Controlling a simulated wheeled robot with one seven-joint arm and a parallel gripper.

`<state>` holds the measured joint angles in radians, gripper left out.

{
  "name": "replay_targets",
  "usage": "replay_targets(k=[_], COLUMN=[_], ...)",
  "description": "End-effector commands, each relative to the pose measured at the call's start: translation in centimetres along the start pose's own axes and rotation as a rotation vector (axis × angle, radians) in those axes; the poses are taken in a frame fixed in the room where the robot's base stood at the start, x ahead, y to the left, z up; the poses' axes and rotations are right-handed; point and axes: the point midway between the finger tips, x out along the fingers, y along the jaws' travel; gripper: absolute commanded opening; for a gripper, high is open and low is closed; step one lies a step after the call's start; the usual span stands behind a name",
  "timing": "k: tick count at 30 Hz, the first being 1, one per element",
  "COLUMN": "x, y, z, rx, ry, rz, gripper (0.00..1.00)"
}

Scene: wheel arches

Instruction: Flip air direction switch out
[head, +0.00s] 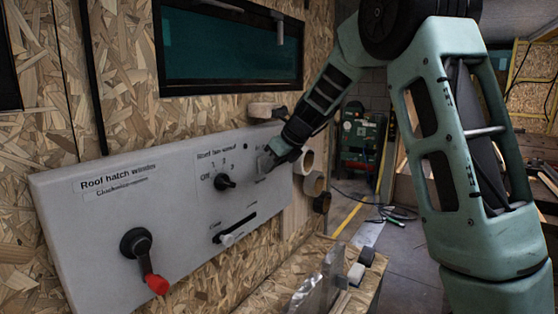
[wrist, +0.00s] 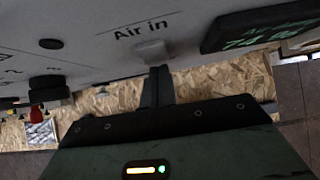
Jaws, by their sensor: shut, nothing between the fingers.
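The air direction switch (wrist: 150,50) is a small light-grey piece on the pale panel, just below the printed "Air in" label in the wrist view. In the head view my gripper and forearm cover this spot, so the switch cannot be made out there. My gripper (wrist: 157,82) is shut and empty, its dark fingers together. The fingertips are at the switch's lower edge in the wrist view; I cannot tell whether they touch it. In the head view my gripper (head: 268,160) is close to the right part of the panel (head: 85,225).
The panel also carries a black fan knob (head: 224,181), a slider (head: 237,232) and a roof hatch crank with a red handle (head: 156,284). A dark display (wrist: 262,28) with green digits is right of the switch in the wrist view. A dark window (head: 230,50) is above.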

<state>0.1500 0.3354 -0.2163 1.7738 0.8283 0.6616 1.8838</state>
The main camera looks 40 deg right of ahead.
Motion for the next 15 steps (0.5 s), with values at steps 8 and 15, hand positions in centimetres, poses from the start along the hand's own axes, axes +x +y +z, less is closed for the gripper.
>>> replay_targets(k=[8, 15], x=[0.12, 0.67], y=[0.00, -0.01], z=[0.07, 0.36], rx=[0.000, -0.001], ry=[0.000, -0.005], rz=[0.000, 0.000], gripper=[0.00, 0.00])
